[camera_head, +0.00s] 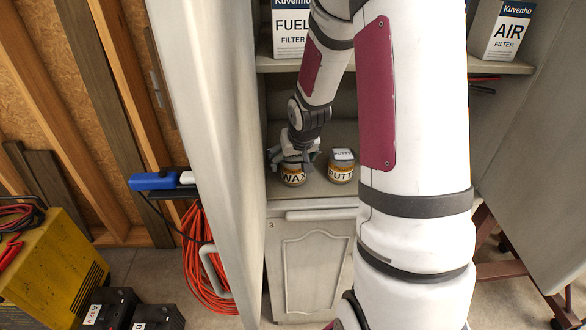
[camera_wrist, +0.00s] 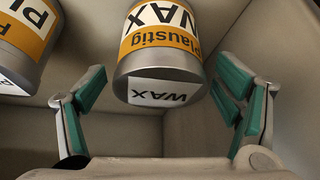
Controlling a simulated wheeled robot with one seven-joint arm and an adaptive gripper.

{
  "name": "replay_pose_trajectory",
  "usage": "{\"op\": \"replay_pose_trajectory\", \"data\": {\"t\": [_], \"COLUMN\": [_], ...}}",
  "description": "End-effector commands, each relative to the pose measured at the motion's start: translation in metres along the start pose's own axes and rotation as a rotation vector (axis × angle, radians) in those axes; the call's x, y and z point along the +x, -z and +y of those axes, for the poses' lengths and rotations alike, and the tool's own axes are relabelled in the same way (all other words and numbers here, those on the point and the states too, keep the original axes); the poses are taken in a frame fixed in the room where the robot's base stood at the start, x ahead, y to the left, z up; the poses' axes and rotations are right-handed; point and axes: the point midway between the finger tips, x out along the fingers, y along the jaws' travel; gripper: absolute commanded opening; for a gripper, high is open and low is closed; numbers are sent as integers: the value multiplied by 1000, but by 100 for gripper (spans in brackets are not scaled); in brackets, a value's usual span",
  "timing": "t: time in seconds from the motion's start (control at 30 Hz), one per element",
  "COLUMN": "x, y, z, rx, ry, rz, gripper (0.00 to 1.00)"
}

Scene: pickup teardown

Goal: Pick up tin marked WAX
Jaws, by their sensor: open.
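The tin marked WAX (camera_head: 293,176) stands on the cabinet shelf at the left, grey with an orange and white label. In the wrist view the WAX tin (camera_wrist: 160,50) fills the upper middle, its lid also marked WAX. My gripper (camera_head: 293,160) is at the tin in the head view and hides its upper part. In the wrist view my gripper (camera_wrist: 160,105) is open, with one green-padded finger to the left of the tin and one to the right. Gaps show between the tin and both fingers.
A tin marked PUTTY (camera_head: 342,168) stands close to the right of the WAX tin; it also shows in the wrist view (camera_wrist: 25,40) at upper left. The open cabinet door (camera_head: 215,130) is at the left. FUEL (camera_head: 291,30) and AIR (camera_head: 501,32) filter boxes stand on the shelf above.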

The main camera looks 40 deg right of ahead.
Motion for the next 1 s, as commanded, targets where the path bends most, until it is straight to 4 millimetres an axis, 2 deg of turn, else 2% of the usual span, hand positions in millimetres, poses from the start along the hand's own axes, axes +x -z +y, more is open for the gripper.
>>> {"op": "replay_pose_trajectory", "data": {"t": [0.13, 0.4, 0.43, 0.77, 1.0], "x": [-1, -1, -1, -4, -23], "y": [0, 0, 0, 2, 14], "z": [0, 0, 0, 0, 1], "rx": [0, 1, 1, 1, 2], "ry": [0, 0, 0, 0, 0], "rz": [1, 0, 0, 3, 5], "gripper": [84, 23, 17, 17, 17]}}
